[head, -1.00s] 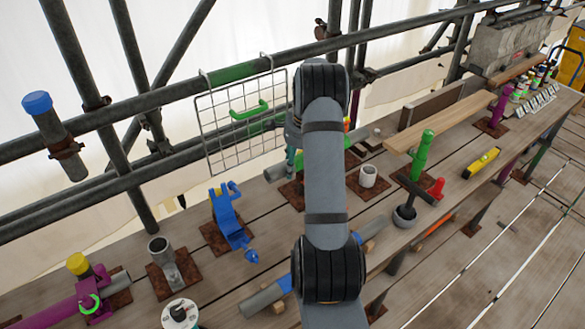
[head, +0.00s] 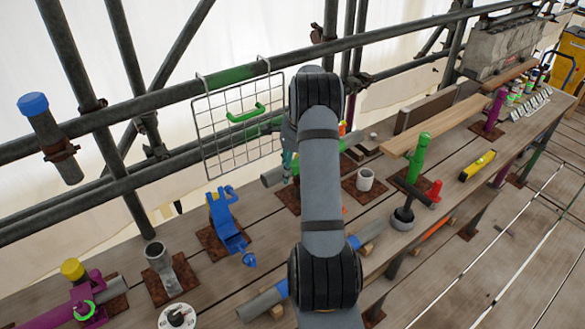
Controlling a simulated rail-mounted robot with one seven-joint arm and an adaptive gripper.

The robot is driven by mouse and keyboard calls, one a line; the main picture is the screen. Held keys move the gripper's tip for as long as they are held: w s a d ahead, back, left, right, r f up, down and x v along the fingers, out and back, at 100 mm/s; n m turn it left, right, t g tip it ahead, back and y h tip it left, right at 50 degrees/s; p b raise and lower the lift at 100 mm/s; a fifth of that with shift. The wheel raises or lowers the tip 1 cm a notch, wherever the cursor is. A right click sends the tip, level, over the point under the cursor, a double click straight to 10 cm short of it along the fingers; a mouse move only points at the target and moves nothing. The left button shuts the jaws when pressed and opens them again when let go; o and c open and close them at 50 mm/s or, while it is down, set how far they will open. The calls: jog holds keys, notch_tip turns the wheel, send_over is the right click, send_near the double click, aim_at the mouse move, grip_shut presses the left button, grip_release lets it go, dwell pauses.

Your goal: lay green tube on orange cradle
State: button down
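A grey tube with a green stretch (head: 353,138) lies at a slant behind my arm in the head view. Its bare grey end (head: 271,177) sticks out to the left of the arm, and the arm covers its middle. My gripper is hidden behind my arm, so I cannot see its fingers or whether they touch the tube. A small orange and yellow part (head: 342,128) shows just right of the arm, behind the tube. It may belong to the orange cradle, but its shape is mostly hidden.
A white cup (head: 364,180), a green upright handle (head: 418,157) and a yellow level (head: 477,166) stand or lie to the right. A blue stand (head: 227,226) and a grey pipe socket (head: 160,263) are left.

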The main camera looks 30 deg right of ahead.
notch_tip(320, 180, down, 12)
jog(key=b, duration=1.1)
jog(key=shift+f, duration=0.2)
jog(key=c, duration=1.2)
grip_release()
jog(key=o, duration=0.5)
jog(key=shift+o, duration=0.3)
jog(key=shift+o, duration=0.3)
jog(key=shift+s+f, duration=0.1)
jog(key=o, duration=0.5)
